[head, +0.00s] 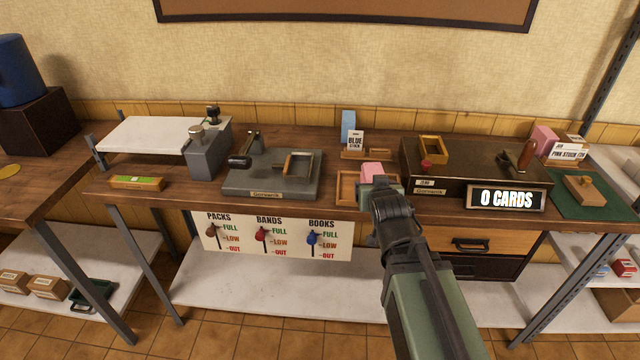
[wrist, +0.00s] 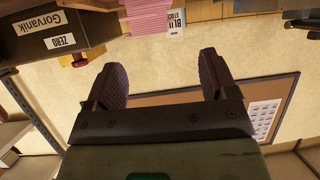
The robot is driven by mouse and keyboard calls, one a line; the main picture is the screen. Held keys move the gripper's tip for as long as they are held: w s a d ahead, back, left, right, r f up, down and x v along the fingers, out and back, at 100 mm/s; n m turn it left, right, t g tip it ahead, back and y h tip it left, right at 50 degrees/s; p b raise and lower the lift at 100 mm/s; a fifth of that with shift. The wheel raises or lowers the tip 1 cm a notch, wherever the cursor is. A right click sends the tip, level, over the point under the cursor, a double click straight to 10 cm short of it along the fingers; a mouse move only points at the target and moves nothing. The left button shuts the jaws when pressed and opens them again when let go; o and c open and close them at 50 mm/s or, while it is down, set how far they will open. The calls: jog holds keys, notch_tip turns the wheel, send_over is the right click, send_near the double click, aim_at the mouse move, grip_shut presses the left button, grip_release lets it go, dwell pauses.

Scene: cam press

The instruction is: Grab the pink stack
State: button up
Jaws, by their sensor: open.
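A pink stack (head: 372,169) stands in a shallow wooden tray (head: 346,190) near the front edge of the bench. In the wrist view the pink stack (wrist: 150,17) shows striped sides at the top edge, beyond the fingertips and roughly in line with the gap. My gripper (wrist: 158,72) is open with nothing between its fingers. In the head view my gripper (head: 379,187) is just in front of the stack and hides part of it and the tray. Another pink block (head: 543,140) stands at the far right by a pink stock label.
A blue stack (head: 348,124) stands behind with a label card. A dark machine (head: 480,165) with a "0 CARDS" display is to the right of the tray. A grey press (head: 272,175) is to the left. A hanging sign (head: 277,237) with small levers is below the bench edge.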

jog(key=shift+t, duration=0.3)
jog(key=w, duration=0.1)
jog(key=w+d+f+b, duration=0.1)
jog(key=w, duration=0.1)
jog(key=w+b, duration=0.1)
jog(key=w, duration=0.1)
jog(key=shift+w+d+f, duration=0.15)
jog(key=shift+d+f, duration=0.15)
jog(key=shift+d, duration=0.05)
jog(key=b+x, duration=0.2)
jog(key=x, duration=0.3)
jog(key=shift+w+a, duration=0.1)
jog(key=shift+w, duration=0.15)
jog(key=shift+s+r, duration=0.1)
jog(key=c, duration=1.1)
notch_tip(320, 180, up, 20)
jog(key=p, duration=2)
